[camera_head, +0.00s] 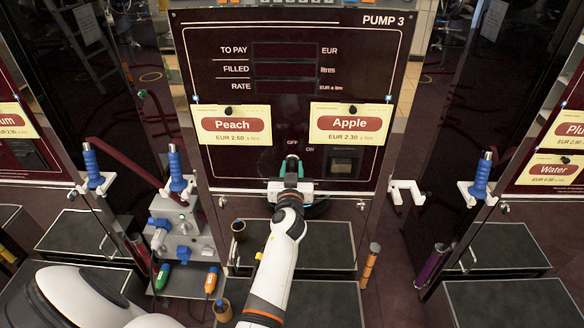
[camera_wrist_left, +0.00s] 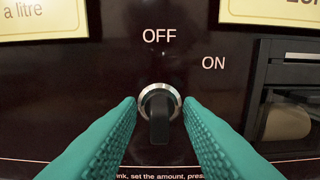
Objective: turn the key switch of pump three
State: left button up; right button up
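Pump three (camera_head: 290,95) stands straight ahead, a dark panel marked PUMP 3. Its key switch (camera_wrist_left: 160,113) shows in the left wrist view as a silver ring with a black grip. OFF is printed above it and ON to its upper right. From this angle I cannot tell which mark the grip is set to. My left gripper (camera_head: 292,163) is in front of the panel, below the OFF mark, and hides the switch in the head view. Its teal fingers (camera_wrist_left: 160,104) are open, one on each side of the switch, with small gaps showing. My right gripper is not in view.
Price cards for Peach (camera_head: 236,125) and Apple (camera_head: 349,123) hang on the panel above. A receipt slot (camera_head: 343,162) is right of the switch. Blue-handled nozzles (camera_head: 177,168) stand at the left, and another (camera_head: 481,178) at the right. A dark tray (camera_head: 318,246) lies below.

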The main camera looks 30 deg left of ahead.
pick_arm(q)
jog(key=shift+c, duration=0.8)
grip_shut()
jog(key=shift+m, duration=0.4)
jog(key=m+b, duration=0.1)
jog(key=m, duration=0.3)
jog(key=shift+m, duration=0.3)
jog(key=m, duration=0.4)
jog(key=shift+b, duration=0.35)
jog(key=shift+m, duration=1.1)
jog(key=shift+d, duration=0.1)
jog(key=shift+m, duration=0.3)
